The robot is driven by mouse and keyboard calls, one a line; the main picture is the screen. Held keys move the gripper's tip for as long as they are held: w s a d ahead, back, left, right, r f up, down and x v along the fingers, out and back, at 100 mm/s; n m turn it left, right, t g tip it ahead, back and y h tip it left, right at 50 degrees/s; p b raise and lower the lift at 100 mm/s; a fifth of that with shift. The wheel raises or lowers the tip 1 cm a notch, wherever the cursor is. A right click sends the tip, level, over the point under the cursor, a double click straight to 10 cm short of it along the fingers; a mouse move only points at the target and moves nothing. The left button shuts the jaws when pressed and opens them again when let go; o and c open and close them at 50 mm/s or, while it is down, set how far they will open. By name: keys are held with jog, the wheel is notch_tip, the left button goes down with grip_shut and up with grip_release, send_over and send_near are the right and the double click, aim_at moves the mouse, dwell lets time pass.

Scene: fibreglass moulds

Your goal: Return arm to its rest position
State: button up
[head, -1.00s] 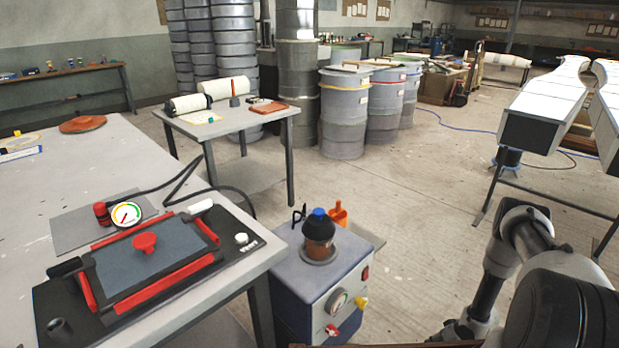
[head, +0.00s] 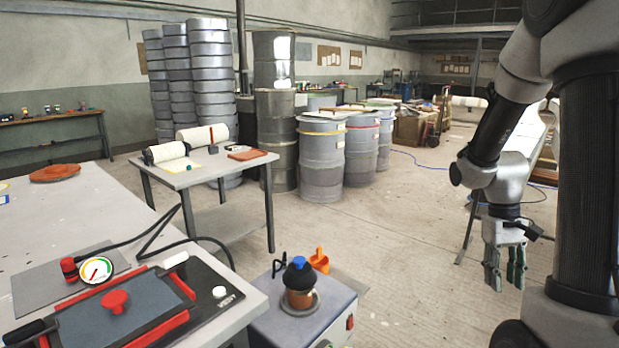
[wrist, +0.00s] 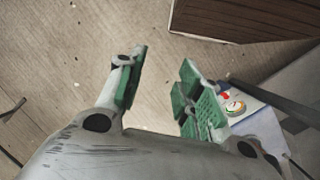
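My gripper (head: 504,276) hangs fingers down at the right of the head view, over open floor and in front of my column. In the wrist view my gripper (wrist: 160,95) shows two fingers with green pads set well apart. Nothing is between them, so it is open and empty. My arm is raised and bent, with its upper links at the top right of the head view.
Drums (head: 322,165) stand behind. Floor (head: 400,230) between is clear.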

jog(key=s+a+r+t, duration=0.3)
jog(key=s+a+r, duration=0.2)
jog(key=r, duration=0.4)
jog(key=s+a+r+n+t, duration=0.1)
jog(key=s+a+r+t, duration=0.3)
jog(key=r, duration=0.5)
jog(key=shift+s+a+r+t+y, duration=0.3)
jog(key=shift+s+a+r+y, duration=0.1)
jog(key=shift+a, duration=0.8)
